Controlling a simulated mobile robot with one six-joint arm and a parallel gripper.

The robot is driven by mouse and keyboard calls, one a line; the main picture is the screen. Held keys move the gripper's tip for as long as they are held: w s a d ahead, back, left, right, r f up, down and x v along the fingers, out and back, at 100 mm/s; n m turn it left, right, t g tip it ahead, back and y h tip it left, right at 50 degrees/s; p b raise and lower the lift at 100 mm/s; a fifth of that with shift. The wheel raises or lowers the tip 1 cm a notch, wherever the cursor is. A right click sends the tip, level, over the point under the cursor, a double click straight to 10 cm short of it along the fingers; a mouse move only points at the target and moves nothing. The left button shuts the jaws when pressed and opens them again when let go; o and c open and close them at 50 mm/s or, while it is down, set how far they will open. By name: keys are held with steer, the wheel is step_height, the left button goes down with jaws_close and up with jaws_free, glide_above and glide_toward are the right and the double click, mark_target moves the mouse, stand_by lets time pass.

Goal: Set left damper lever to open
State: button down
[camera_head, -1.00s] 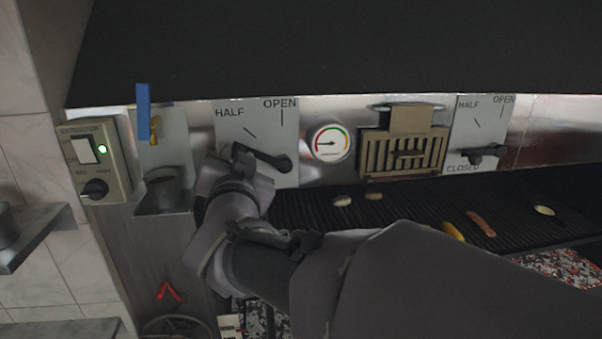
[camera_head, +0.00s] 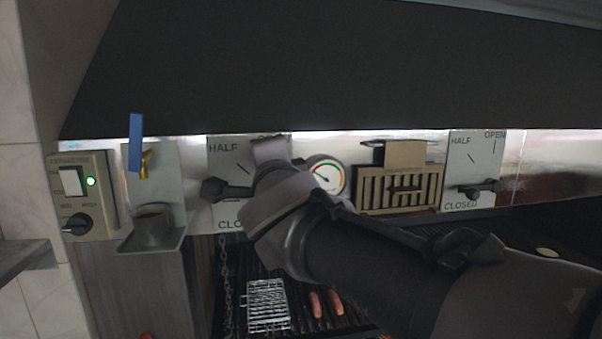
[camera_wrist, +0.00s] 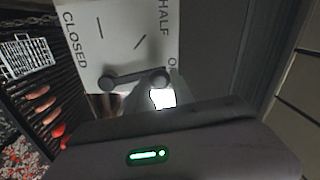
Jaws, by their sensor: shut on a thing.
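The left damper plate (camera_head: 222,170) is white, with HALF, CLOSED and partly covered OPEN lettering. In the wrist view the plate (camera_wrist: 110,50) appears turned on its side. The dark left damper lever (camera_wrist: 132,79) runs from its pivot towards the OPEN lettering, about in line with the plate's upright direction. My gripper (camera_wrist: 152,96) is shut on the lever's knob end. In the head view my gripper (camera_head: 270,150) covers most of OPEN, and my wrist hides the lever and its pivot.
A round gauge (camera_head: 327,177) and a slatted vent (camera_head: 398,187) are right of my wrist. The right damper lever (camera_head: 478,190) points left, near CLOSED. A switch box (camera_head: 85,195) and a cup bracket (camera_head: 153,230) are at left. The dark hood (camera_head: 330,75) hangs above; the grill with a wire basket (camera_head: 267,305) lies below.

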steer(key=shift+w+d+r+m+b, duration=0.1)
steer(key=shift+d+m+b, duration=0.15)
steer(key=shift+d+m, duration=0.3)
steer(key=shift+w+d+r+m+b, duration=0.1)
steer(key=shift+d+m+b, duration=0.1)
steer(key=shift+d+m, duration=0.3)
steer(key=shift+a, duration=0.1)
steer(key=c, duration=1.1)
jaws_free()
steer(key=p+v, duration=0.3)
steer(key=v, duration=1.4)
steer(key=shift+s, duration=0.2)
